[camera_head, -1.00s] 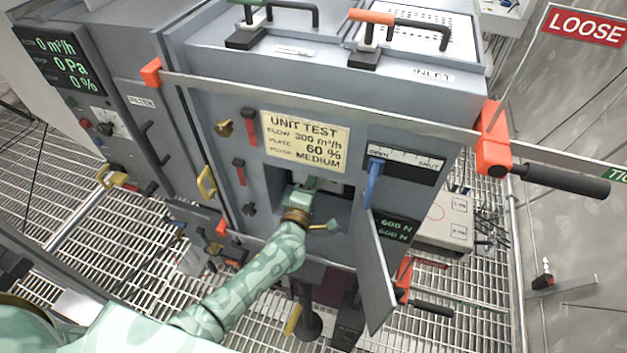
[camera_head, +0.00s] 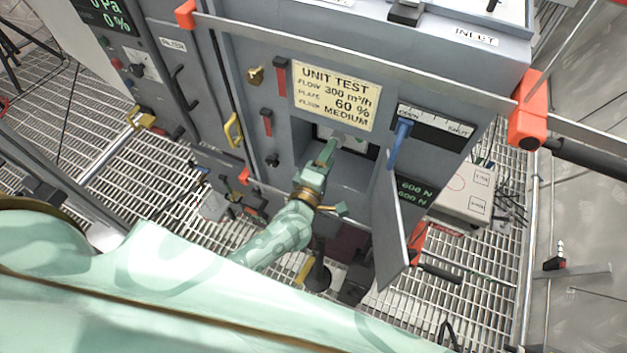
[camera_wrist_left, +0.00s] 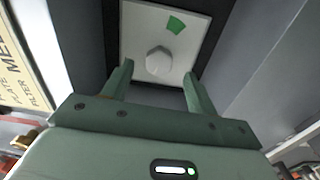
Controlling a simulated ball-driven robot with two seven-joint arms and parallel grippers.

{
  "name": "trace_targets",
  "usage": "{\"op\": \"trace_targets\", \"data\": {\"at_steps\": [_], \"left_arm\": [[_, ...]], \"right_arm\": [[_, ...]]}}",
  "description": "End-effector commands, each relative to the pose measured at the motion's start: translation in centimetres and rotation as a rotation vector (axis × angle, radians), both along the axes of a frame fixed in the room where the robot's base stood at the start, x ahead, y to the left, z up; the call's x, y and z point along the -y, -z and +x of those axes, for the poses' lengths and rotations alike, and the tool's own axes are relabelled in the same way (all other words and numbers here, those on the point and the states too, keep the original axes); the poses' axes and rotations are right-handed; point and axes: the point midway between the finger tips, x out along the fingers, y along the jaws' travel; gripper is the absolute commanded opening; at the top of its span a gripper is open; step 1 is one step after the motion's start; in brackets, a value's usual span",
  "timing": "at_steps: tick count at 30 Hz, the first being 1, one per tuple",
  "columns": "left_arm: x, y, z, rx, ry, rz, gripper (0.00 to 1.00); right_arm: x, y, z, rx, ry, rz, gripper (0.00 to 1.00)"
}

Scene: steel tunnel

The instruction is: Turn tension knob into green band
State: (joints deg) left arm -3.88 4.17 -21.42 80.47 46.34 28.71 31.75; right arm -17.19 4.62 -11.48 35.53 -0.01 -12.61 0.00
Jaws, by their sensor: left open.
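The tension knob (camera_wrist_left: 158,61) is a pale, faceted knob on a white plate (camera_wrist_left: 140,22) at the back of a recess. A green band (camera_wrist_left: 175,24) is marked on the plate, above and right of the knob in the wrist view. My left gripper (camera_wrist_left: 159,76) is open, its two fingers pointing toward the plate on either side of the knob's lower part; I cannot tell whether they touch it. In the head view my left gripper (camera_head: 328,152) is at the recess mouth, and the knob cannot be made out there. My right gripper is not in view.
A hinged door (camera_head: 392,225) stands open right of the recess. A blue lever (camera_head: 399,143) sits above it on the open/shut scale. A yellow UNIT TEST card (camera_head: 337,95) is above the recess. An orange clamp (camera_head: 527,115) with a black handle juts out at the right.

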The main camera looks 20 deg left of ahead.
Motion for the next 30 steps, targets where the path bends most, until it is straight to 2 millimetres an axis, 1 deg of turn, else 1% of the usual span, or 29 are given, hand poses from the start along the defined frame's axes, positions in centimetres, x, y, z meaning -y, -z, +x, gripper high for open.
{"op": "trace_targets", "data": {"at_steps": [1, 6, 9, 12, 17, 30], "left_arm": [[-0.1, 0.0, -1.6, -0.003, 0.001, -0.001, 0.58], [-0.2, 0.1, -5.9, -0.003, 0.001, -0.001, 0.58], [-0.2, 0.0, -7.8, -0.002, 0.001, 0.0, 0.58], [-0.3, 0.1, -9.0, -0.001, 0.001, 0.0, 0.58], [-0.3, 0.0, -9.7, 0.0, 0.001, 0.0, 0.58], [-0.3, 0.0, -9.7, 0.0, 0.001, 0.0, 0.58]], "right_arm": [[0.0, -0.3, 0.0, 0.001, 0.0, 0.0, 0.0], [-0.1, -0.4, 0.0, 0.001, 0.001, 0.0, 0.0], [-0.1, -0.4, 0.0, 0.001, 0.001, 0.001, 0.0], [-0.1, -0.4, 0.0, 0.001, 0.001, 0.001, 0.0], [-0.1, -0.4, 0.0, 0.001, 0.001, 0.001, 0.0], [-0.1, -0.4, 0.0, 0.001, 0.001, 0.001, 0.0]]}}
